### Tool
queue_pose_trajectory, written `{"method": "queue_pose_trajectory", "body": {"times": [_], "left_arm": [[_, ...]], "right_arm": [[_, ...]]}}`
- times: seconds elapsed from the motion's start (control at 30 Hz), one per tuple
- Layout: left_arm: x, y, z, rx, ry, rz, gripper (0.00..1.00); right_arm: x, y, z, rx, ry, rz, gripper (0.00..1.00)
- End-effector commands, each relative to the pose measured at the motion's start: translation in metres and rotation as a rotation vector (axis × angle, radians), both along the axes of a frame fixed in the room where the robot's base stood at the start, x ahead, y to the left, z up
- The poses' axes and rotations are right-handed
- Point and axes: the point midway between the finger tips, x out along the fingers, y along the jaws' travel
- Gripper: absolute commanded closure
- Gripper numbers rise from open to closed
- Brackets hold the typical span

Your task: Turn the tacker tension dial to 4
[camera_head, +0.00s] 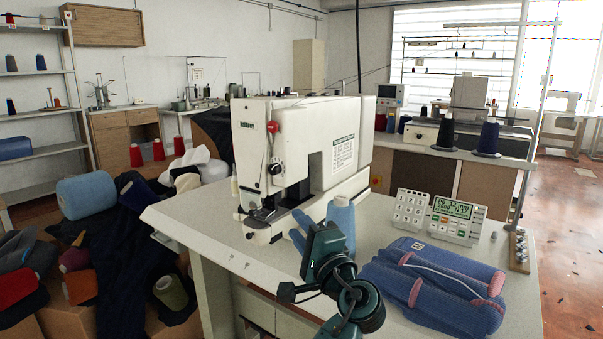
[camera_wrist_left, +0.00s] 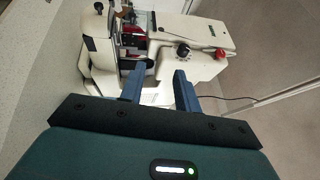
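The white tacker (camera_head: 330,150) stands on the table in the head view. A dark round dial (camera_head: 275,168) is on its front face, below a red knob (camera_head: 272,127). In the left wrist view the black dial (camera_wrist_left: 183,51) and the red knob (camera_wrist_left: 220,53) lie beyond the fingertips; the dial's numbers are too small to read. My left gripper (camera_head: 296,224) is in front of the tacker, lower than the dial and apart from it. Its two blue fingers (camera_wrist_left: 160,70) are spread with nothing between them. My right gripper is not in view.
Folded blue knitwear (camera_head: 435,285), a keypad (camera_head: 411,209) and a green display unit (camera_head: 457,219) are on the table's right. The table's left front (camera_head: 205,222) is mostly clear.

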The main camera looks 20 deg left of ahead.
Motion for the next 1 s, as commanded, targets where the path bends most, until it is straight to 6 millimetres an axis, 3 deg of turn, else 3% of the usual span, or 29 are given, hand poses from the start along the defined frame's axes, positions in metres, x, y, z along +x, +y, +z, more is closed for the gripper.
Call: {"method": "queue_pose_trajectory", "body": {"times": [0.07,0.2,0.37,0.7,1.0], "left_arm": [[0.0,-0.004,0.024,0.036,-0.026,0.04,0.68],[-0.001,-0.006,0.04,0.063,-0.045,0.074,0.68],[0.008,0.005,0.045,0.068,-0.047,0.081,0.68],[0.054,0.055,0.063,0.067,-0.046,0.079,0.68],[0.081,0.082,0.072,0.065,-0.046,0.076,0.68]], "right_arm": [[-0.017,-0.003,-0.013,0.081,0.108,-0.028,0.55],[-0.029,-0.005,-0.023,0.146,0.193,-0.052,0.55],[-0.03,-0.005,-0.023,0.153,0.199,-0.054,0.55],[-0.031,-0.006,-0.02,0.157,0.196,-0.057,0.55],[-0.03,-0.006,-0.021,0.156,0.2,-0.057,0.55]]}}
